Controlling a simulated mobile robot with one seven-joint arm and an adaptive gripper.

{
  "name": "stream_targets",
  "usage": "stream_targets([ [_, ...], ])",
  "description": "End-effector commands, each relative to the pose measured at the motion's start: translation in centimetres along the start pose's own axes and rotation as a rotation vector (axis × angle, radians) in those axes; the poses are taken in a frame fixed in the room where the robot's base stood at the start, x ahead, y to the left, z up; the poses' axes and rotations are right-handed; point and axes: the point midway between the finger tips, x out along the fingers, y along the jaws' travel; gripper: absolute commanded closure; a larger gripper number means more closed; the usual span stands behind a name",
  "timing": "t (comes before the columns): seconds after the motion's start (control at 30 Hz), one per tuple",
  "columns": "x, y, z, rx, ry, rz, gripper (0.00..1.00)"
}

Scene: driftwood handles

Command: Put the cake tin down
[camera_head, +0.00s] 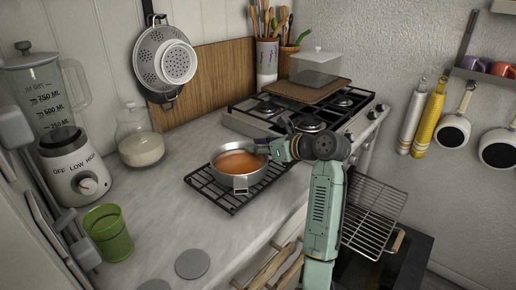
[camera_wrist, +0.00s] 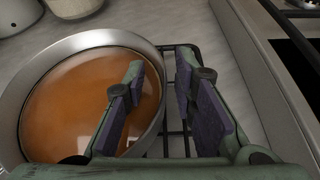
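The cake tin (camera_head: 222,176) is a round silver pan with a smooth orange-brown filling. It sits level on a black wire rack (camera_head: 228,205) on the counter. My gripper (camera_head: 276,149) is at the tin's right side. In the wrist view my gripper (camera_wrist: 160,68) has its fingers apart, with the tin (camera_wrist: 78,41) at left. One finger is over the filling inside the rim and the other is outside it, so the wall lies between them. Gaps show beside the wall, and neither finger appears to press on it. The tin's underside is hidden.
A gas stove (camera_head: 310,122) with a wooden board and clear box stands behind. A blender (camera_head: 70,165), a glass jar (camera_head: 140,148) and a green cup (camera_head: 108,232) are at left. Grey discs (camera_head: 192,263) lie in front. An oven rack (camera_head: 372,215) sticks out at right.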

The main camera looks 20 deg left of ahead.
Motion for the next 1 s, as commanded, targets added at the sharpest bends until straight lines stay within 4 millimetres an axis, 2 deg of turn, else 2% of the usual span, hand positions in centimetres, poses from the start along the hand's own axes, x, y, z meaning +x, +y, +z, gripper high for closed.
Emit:
stream_targets([
  [0.17,-2.1,-0.1,0.0,-0.001,-0.003,-0.003,0.75],
  [0.4,-7.3,-0.1,-0.1,-0.003,-0.003,-0.004,0.75],
  [0.6,-10.7,0.0,0.0,-0.001,-0.002,-0.002,0.75],
  [0.77,-11.9,0.0,0.1,-0.001,-0.001,-0.002,0.75],
  [1.0,-12.1,0.0,0.1,-0.001,0.0,0.0,0.75],
])
